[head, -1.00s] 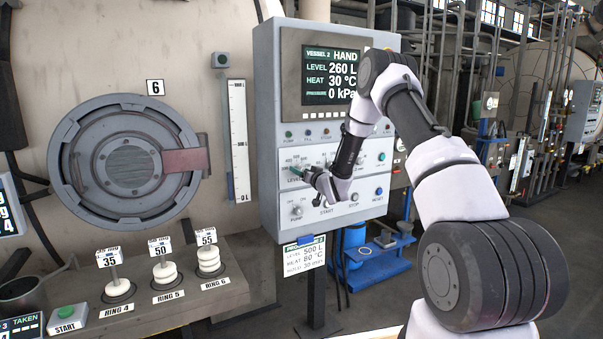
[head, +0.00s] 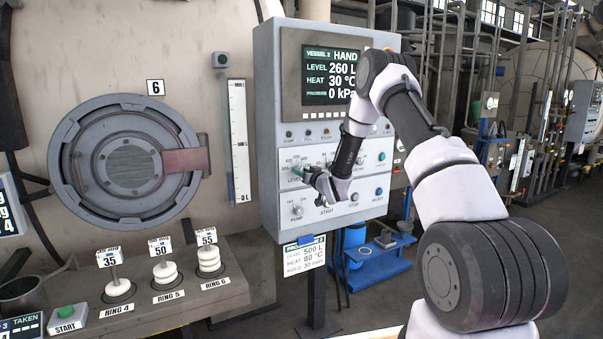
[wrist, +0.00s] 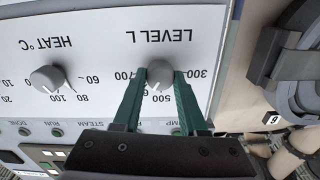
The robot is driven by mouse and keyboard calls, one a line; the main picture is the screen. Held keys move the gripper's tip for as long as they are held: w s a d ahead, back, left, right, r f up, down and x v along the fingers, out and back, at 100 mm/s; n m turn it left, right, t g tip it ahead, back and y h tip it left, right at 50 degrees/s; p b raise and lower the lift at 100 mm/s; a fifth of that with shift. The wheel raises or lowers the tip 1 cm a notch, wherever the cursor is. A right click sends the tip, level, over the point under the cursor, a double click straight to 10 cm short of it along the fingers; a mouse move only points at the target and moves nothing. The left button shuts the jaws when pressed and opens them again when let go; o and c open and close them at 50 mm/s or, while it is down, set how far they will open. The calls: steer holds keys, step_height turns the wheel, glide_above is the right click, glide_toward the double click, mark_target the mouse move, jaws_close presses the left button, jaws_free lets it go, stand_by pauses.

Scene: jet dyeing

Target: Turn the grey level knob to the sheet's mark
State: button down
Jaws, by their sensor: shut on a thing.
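The knob's white pointer line aims at about 500, perhaps slightly toward the 600 side; the 600 label is partly hidden by a finger. In the head view my gripper (head: 303,172) is at the panel and hides most of the knob. The sheet (head: 304,255) below the panel reads LEVEL 500 L, HEAT 80 °C and a hold of 30 min.
The display (head: 330,76) reads HAND, level 260 L, heat 30 °C, pressure 0 kPa. The heat knob (wrist: 48,79) is beside the level knob. The pump knob (head: 297,211) and start and stop controls are below. A round vessel door (head: 130,165) is at left.

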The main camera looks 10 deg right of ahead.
steer(key=n, duration=0.6)
stand_by(0.6)
steer(key=shift+c, duration=2.2)
jaws_free()
steer(key=v, duration=1.1)
